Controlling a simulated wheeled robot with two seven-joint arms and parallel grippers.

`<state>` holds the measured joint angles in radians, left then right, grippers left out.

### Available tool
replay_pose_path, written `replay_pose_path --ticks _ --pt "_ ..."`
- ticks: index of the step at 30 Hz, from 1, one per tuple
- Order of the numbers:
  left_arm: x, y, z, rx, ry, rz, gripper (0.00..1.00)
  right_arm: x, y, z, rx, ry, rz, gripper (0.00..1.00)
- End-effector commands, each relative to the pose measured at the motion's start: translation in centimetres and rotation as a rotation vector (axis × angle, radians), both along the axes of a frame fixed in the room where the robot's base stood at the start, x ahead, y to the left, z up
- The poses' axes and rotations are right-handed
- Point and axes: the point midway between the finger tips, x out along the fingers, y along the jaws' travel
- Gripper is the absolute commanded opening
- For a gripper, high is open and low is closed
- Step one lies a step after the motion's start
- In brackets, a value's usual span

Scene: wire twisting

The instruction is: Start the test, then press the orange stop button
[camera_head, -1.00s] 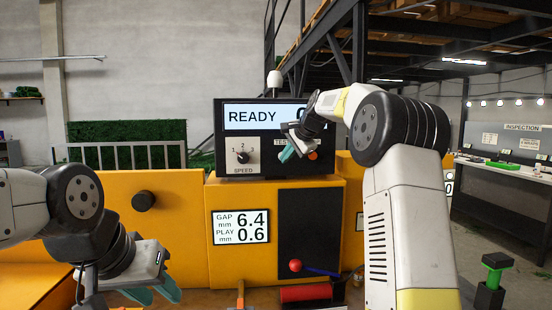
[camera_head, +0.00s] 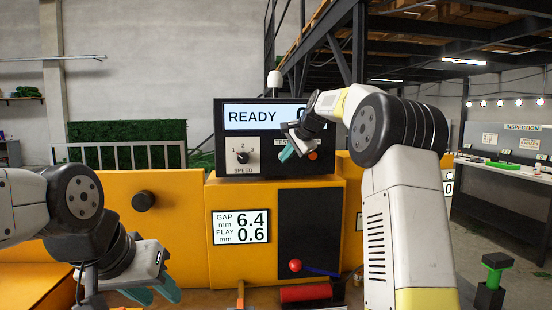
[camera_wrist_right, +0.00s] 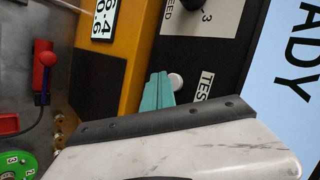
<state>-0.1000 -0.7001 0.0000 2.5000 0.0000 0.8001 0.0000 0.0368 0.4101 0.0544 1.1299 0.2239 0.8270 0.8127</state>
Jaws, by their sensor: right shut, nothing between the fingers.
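The black control box (camera_head: 222,160) stands on the yellow machine, and its screen (camera_head: 250,117) reads READY. The orange stop button (camera_head: 313,156) shows just right of my right gripper (camera_head: 285,154). My right gripper is shut and empty, with its teal fingertips in front of the panel by the TEST label. In the right wrist view, a pale round button (camera_wrist_right: 175,82) sits beside the fingertips (camera_wrist_right: 158,90), close to the TEST label (camera_wrist_right: 204,87); whether they touch is unclear. The orange button is hidden there. My left gripper (camera_head: 152,294) is open and empty at lower left.
A speed knob (camera_head: 241,157) is left of the fingers. A display (camera_head: 240,226) on the yellow machine reads gap 6.4, play 0.6. A red ball-ended lever (camera_head: 295,265) and red cylinder (camera_head: 306,292) are below.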

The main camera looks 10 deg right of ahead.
Motion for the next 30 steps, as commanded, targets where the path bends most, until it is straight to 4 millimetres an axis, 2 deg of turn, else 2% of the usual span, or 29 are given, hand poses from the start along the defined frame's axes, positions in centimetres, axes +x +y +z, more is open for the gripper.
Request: replay_pose_path --ticks 30 --pt "0.00 0.00 0.00 0.000 0.000 0.000 0.36 1.14 0.00 0.02 0.000 0.000 0.000 0.00"
